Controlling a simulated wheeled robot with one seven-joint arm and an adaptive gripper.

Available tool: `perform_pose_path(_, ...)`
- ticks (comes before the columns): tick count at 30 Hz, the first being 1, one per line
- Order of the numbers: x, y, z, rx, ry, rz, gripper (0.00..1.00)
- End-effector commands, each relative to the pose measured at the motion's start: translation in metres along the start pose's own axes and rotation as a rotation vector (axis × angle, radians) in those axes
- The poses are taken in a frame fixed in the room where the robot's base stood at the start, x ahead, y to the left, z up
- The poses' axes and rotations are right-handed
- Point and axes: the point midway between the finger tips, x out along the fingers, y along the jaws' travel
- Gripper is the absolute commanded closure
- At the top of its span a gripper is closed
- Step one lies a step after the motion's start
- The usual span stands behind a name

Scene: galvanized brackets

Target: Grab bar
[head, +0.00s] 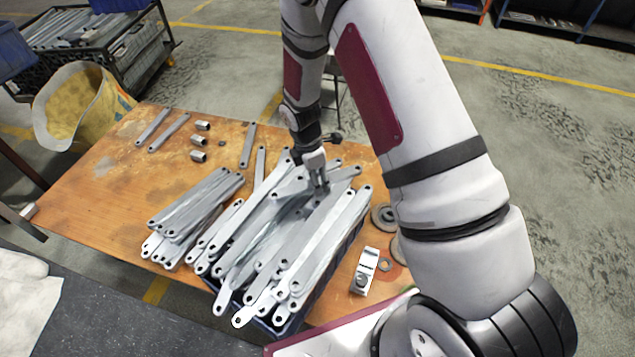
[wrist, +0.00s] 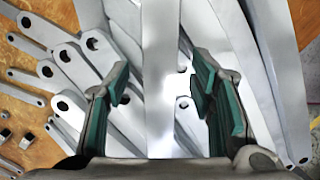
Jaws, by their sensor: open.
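Many flat grey galvanized bars with holes near their ends (head: 283,240) lie heaped in a blue crate (head: 270,328) on the wooden table. My gripper (head: 318,185) is at the far end of this heap, pointing down. In the wrist view my gripper (wrist: 162,95) is open, with green-padded fingers on either side of one bright bar (wrist: 160,60). That bar runs lengthwise between the fingers, with a gap to each. Whether the fingertips reach down beside it is hard to tell.
A stack of bars (head: 195,205) lies left of the crate on the table (head: 100,195). Several short metal cylinders (head: 198,141) and loose bars (head: 168,132) lie at the back. A white device (head: 365,271) and round discs (head: 384,217) sit right of the crate.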

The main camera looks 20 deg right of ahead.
Motion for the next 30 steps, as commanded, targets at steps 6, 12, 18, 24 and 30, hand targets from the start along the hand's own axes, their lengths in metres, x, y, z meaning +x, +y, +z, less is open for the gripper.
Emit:
perform_pose_path(6,0.0,0.0,0.0,0.0,0.0,0.0,0.84)
perform_pose_path(12,-0.001,0.0,0.0,0.0,0.0,0.001,1.0)
perform_pose_path(18,-0.001,0.0,0.0,0.0,0.0,0.001,1.0)
perform_pose_path(24,-0.012,0.001,0.002,0.001,0.0,0.002,1.0)
perform_pose_path(30,-0.038,0.001,0.006,0.001,0.001,0.004,1.0)
